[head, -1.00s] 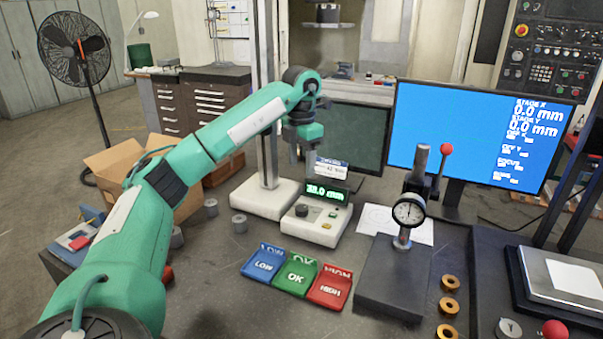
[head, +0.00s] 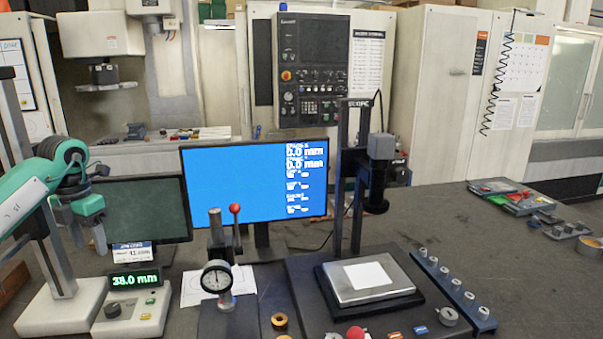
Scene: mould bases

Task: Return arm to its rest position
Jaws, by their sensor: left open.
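My left arm comes in from the left edge of the head view. Its gripper (head: 90,236) hangs fingers down over the height gauge at the left, near the dark screen. The gripper is open, and I see nothing between its fingers. The height gauge has a white base (head: 62,308) and a control box (head: 133,312) whose green display reads 38.0 mm. I cannot tell how far the fingertips are from the gauge. My right arm and gripper are not in view.
A dial gauge stand (head: 218,275) with a red-knobbed lever stands at centre left. A blue monitor (head: 255,182) is behind it. A stage plate (head: 368,280) sits under a scope column. A blue rack (head: 455,288) holds several round pieces.

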